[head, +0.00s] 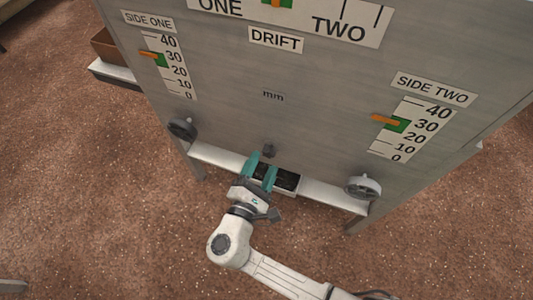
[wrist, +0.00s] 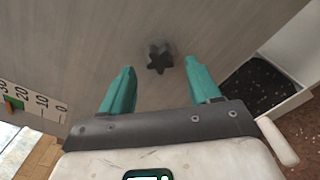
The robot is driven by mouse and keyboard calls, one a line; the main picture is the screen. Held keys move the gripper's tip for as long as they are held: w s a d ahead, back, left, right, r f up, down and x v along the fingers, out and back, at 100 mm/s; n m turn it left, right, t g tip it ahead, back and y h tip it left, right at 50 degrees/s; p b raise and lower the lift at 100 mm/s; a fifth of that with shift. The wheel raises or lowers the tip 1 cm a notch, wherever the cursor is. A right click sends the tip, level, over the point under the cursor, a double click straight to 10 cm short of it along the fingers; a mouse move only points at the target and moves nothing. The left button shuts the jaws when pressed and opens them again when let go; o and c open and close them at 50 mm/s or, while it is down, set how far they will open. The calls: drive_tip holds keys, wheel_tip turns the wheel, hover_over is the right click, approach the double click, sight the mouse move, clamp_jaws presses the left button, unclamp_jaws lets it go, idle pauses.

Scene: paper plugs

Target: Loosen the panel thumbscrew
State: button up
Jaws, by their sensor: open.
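The panel thumbscrew is a small dark lobed knob (head: 269,150) low in the middle of the grey panel (head: 265,122). In the wrist view the thumbscrew (wrist: 159,58) sits ahead of my fingertips, roughly between their lines. My gripper (head: 261,164) has teal fingers and is open in front of the panel, just below the thumbscrew. In the wrist view my gripper (wrist: 158,70) has a finger on each side with nothing between them. I cannot tell the exact gap to the thumbscrew.
A dark-lined tray (head: 285,181) sits on the pale ledge (head: 225,163) right of my fingers. Round grey handwheels stand at the left (head: 182,129) and right (head: 363,187). The SIDE ONE scale (head: 171,67) and SIDE TWO scale (head: 405,128) have orange pointers.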

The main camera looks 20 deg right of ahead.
sight(267, 155)
drive_tip(key=shift+x, duration=1.6)
drive_tip(key=shift+c, duration=0.2)
drive_tip(key=c, duration=1)
drive_tip(key=shift+o, duration=0.2)
drive_tip(key=shift+s, duration=0.1)
drive_tip(key=o, duration=1)
drive_tip(key=shift+a, duration=0.1)
drive_tip(key=shift+v, duration=1.9)
